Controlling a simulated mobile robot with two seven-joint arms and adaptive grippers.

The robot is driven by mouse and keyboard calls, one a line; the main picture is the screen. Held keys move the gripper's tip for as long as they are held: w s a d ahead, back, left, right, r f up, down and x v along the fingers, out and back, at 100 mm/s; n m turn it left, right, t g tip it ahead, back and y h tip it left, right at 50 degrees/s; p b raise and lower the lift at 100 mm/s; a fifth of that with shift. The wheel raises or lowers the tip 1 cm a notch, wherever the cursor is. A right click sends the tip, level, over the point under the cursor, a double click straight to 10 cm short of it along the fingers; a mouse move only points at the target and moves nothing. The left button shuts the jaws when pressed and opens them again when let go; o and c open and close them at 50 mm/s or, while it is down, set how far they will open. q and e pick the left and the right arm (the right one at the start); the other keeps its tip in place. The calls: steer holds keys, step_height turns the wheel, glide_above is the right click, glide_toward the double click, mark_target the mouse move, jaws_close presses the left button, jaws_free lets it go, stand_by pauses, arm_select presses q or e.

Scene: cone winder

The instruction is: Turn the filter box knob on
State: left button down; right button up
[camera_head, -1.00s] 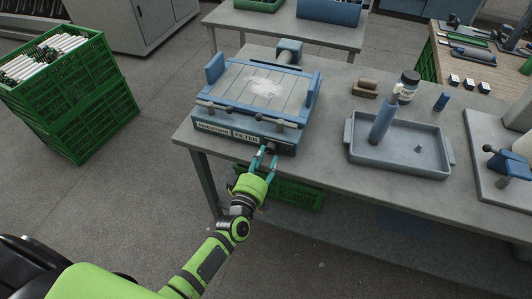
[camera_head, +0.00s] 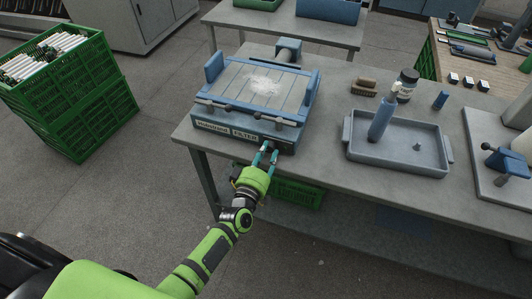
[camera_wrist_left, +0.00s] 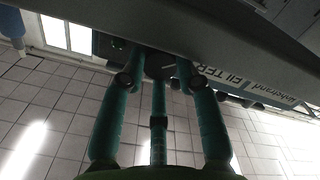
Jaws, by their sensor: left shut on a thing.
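The filter box (camera_head: 289,136) is a blue bench unit with a slatted top and a "FILTER" label (camera_head: 245,134) on its front face. Its dark knob (camera_head: 268,147) is at the right part of that front, mostly hidden by my fingertips. My left gripper (camera_head: 267,155) reaches up from the front of the table, its teal fingers closed on the knob. In the left wrist view, the fingers (camera_wrist_left: 158,78) sit on either side of the dark knob (camera_wrist_left: 159,66), with the label text (camera_wrist_left: 245,83) upside down to the right. My right gripper is not in view.
The grey table's front edge (camera_head: 330,187) runs just beside my left gripper. A grey-blue tray (camera_head: 395,158) holding a blue bottle (camera_head: 381,121) stands to the right. A brush (camera_head: 364,87) and a jar (camera_head: 407,83) are behind it. Green crates (camera_head: 85,115) stand on the floor at left.

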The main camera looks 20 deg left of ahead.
arm_select(q)
steer(key=m+p, duration=0.1)
steer(key=m, duration=0.3)
steer(key=shift+r+p, duration=0.2)
steer(key=shift+p, duration=0.1)
steer(key=shift+m+p, duration=0.35)
steer(key=shift+m, duration=1.35)
steer(key=shift+a+m, duration=0.1)
steer(key=shift+m, duration=0.2)
steer(key=c, duration=1.2)
jaws_free()
steer(key=shift+o, duration=0.2)
steer(key=shift+f, duration=0.1)
